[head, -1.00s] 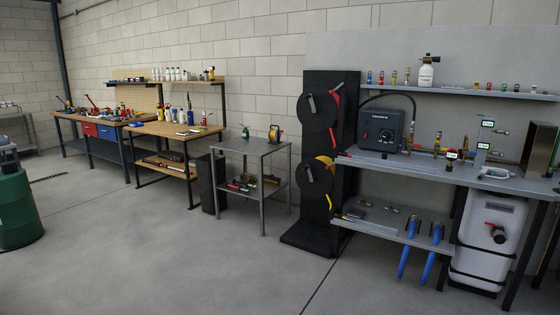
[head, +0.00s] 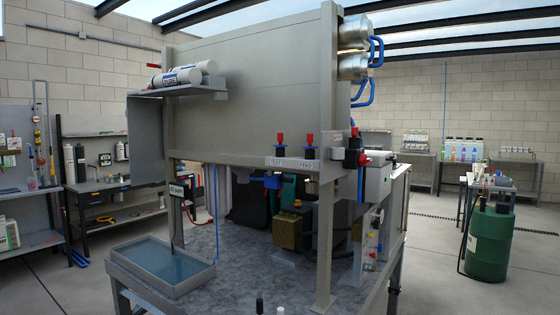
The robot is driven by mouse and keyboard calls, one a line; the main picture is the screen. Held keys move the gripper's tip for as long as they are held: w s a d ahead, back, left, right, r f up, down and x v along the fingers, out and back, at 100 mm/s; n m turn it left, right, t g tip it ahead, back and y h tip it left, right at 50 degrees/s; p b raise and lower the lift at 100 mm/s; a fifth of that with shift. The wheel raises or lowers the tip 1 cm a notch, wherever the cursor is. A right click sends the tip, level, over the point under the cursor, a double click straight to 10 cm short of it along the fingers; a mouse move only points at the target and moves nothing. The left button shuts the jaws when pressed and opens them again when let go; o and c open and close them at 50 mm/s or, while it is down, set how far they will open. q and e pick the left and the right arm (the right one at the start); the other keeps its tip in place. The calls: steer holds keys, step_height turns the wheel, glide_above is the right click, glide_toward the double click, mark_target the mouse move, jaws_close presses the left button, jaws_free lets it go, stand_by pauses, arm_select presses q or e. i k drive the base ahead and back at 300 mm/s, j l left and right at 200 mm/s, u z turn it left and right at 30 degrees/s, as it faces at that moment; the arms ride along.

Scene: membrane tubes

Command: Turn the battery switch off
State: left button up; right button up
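I cannot single out the battery switch for certain in the head view. A red knob on a black block (head: 355,158) sits at the right end of the grey frame, beside a light grey box (head: 377,180). Two red-handled valves, the left one (head: 281,141) and the right one (head: 310,142), stand on a labelled strip on the frame's front; the lettering is too small to read surely. Neither of my grippers shows in this view.
A grey-topped bench (head: 215,262) carries the frame, with a shallow water tray (head: 163,262) at its left front corner. White cylinders (head: 182,78) lie on a high shelf. A green drum (head: 489,245) stands on the right. Open floor lies right of the bench.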

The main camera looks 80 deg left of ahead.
mark_target(363, 160)
steer(key=u, duration=2.05)
steer(key=i+l, duration=0.1)
steer(key=l, duration=0.15)
steer(key=i+l, duration=0.15)
steer(key=l, duration=0.15)
